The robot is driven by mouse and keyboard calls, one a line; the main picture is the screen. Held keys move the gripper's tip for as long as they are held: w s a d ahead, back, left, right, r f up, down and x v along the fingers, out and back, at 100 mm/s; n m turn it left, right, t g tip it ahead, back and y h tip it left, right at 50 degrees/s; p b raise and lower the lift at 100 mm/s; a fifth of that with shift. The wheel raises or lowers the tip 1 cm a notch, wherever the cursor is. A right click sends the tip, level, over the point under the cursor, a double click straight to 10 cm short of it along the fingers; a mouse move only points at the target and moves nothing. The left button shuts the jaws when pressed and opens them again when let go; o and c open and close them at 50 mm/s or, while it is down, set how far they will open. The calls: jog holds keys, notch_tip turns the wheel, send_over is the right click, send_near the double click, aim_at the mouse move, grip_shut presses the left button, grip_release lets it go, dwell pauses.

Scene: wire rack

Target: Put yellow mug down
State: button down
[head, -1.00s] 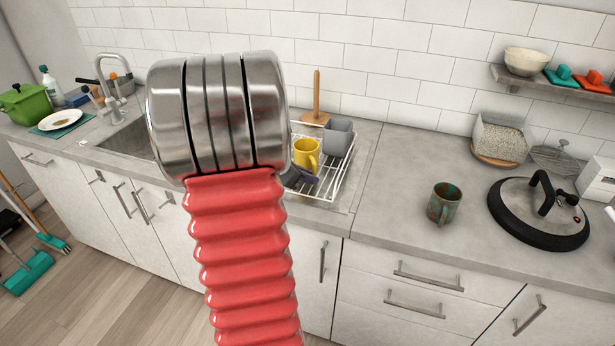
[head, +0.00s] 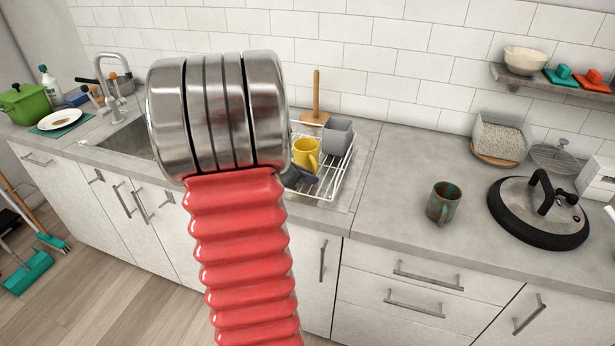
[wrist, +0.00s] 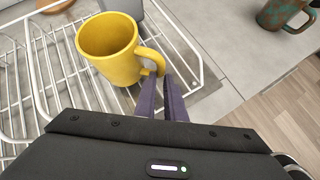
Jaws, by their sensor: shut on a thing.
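The yellow mug (head: 306,154) is upright at the wire rack (head: 345,172), with its open top facing up. In the wrist view the mug (wrist: 108,50) shows over the white wires of the rack (wrist: 196,62), its handle toward the right. My gripper (wrist: 162,88) has its two purple fingers shut on the mug's handle. In the head view my gripper (head: 303,174) is partly hidden behind my own arm. Whether the mug's base touches the wires cannot be told.
A grey cup (head: 338,137) stands behind the mug in the rack. A teal-brown mug (head: 443,203) and a black-rimmed lid (head: 540,212) are on the counter at right. The sink (head: 125,138) is to the left. Bare counter (head: 400,165) lies right of the rack.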

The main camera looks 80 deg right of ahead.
jog(key=shift+f, duration=0.45)
jog(key=shift+f, duration=0.1)
jog(key=c, duration=1.8)
grip_release()
jog(key=shift+o, duration=0.2)
jog(key=v, duration=0.9)
jog(key=shift+a, duration=0.1)
